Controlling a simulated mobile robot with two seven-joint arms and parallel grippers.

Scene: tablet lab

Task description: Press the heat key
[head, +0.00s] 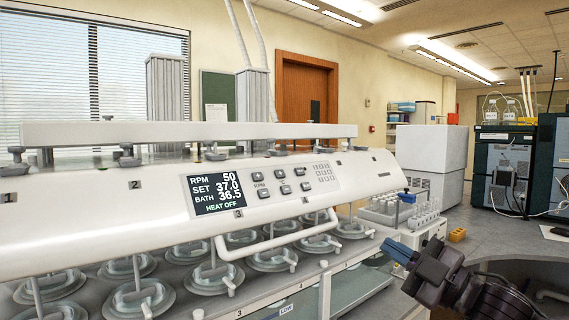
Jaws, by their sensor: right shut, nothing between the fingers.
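The dissolution tester's white sloping front panel (110,207) spans the left and middle of the head view. Its dark display (215,193) reads RPM 50, SET 37.0, BATH 36.5 and HEAT OFF. Two rows of small grey keys (281,182) sit right of the display. Their labels are too small to read, so I cannot tell which is the heat key. My right gripper (394,252) is at the lower right, its blue fingertips shut and empty. It is to the right of and below the keys, clear of the panel. My left gripper is out of view.
A small number pad (323,171) lies right of the keys. Below the panel are several lidded vessels (140,297) and a bent white tube (270,242). A rack of vials (395,211) stands right of the panel. The space before the keys looks clear.

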